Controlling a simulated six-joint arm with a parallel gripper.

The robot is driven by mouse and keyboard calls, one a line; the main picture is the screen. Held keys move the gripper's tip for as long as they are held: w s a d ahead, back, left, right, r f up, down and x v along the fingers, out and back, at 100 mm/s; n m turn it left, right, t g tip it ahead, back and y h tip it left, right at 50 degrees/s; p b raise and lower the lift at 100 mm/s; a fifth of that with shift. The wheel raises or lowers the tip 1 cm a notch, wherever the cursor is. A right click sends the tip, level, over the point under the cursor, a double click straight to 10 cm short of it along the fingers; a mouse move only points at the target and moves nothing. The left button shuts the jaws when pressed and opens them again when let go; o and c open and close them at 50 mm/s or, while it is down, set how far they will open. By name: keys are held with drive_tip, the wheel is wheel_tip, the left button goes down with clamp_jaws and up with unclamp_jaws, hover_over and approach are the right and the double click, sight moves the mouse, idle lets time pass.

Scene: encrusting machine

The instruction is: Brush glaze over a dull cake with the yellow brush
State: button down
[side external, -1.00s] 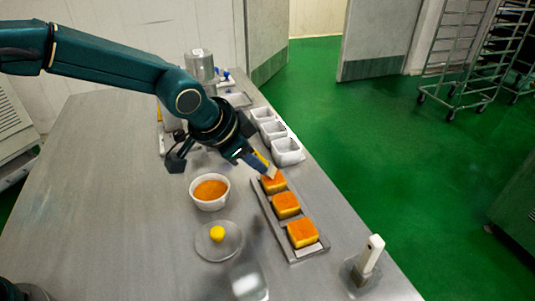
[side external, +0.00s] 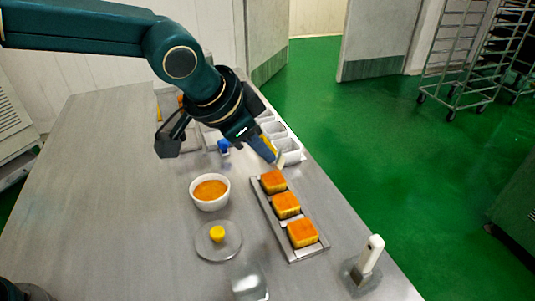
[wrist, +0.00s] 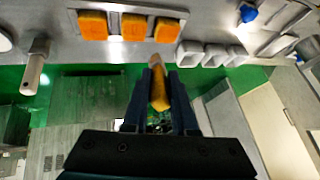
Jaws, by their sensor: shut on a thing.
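My gripper (side external: 263,147) is shut on the yellow brush (side external: 269,144). The brush's pale bristle end (side external: 280,160) points down, above and just beyond the far cake (side external: 273,181), apart from it. In the wrist view the brush (wrist: 159,92) sits between my fingers. The middle cake (side external: 286,205) and near cake (side external: 302,233) stand in the same row on a metal tray (side external: 293,257). All three have orange tops; I cannot tell which is dull. A white bowl (side external: 210,204) of orange glaze (side external: 210,190) stands left of the tray.
A round clear plate (side external: 219,252) holds a small yellow piece (side external: 217,233). A white-handled tool (side external: 370,255) stands at the near right. Several white tins (side external: 289,149) are behind the tray, with a blue object (side external: 223,145) left of them. The left tabletop is clear.

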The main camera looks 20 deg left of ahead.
drive_tip(key=shift+r, duration=1.15)
drive_tip(key=shift+f, duration=0.1)
